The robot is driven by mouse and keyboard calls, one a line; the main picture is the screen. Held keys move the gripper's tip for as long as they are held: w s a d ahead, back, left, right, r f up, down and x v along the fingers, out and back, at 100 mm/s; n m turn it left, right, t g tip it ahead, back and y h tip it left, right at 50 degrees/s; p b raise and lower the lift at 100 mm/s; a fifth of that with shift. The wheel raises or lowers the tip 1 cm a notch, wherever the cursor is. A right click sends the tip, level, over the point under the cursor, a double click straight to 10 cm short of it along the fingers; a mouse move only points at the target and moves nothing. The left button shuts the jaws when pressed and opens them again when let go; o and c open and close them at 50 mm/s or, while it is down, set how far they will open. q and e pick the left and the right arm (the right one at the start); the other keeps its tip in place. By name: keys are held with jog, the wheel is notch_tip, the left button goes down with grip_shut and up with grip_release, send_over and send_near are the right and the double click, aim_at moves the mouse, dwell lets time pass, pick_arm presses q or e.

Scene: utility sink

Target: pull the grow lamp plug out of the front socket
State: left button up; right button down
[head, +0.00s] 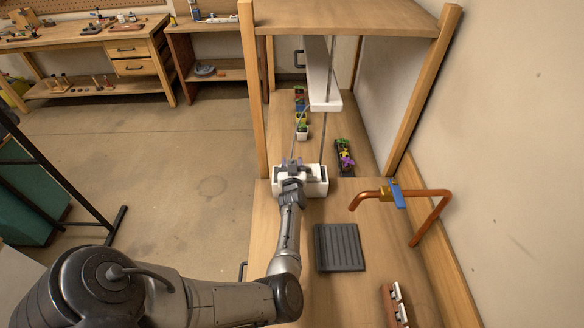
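A white socket block (316,187) stands on the wooden bench, below the shelf frame's front edge. My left gripper (291,167) is at the left part of this block, over its top. My gripper and wrist hide that part of the block. The grow lamp (324,103) is a long white bar hanging under the shelf top. A thin grey cord (296,138) runs down from near the lamp to my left gripper. The plug itself is too small and covered to make out, and whether the fingers are closed on it is unclear. My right gripper is out of view.
Small potted plants (301,131) stand in a row behind the block, and a dark tray of plants (344,160) is to the right. A copper faucet (427,193), a dark ribbed mat (339,248) and a wooden rack (394,304) occupy the near bench. Wooden posts (255,100) flank the block.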

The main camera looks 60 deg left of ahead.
pick_arm(q)
jog(key=c, duration=0.6)
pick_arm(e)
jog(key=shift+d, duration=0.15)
pick_arm(q)
jog(key=shift+r, duration=0.15)
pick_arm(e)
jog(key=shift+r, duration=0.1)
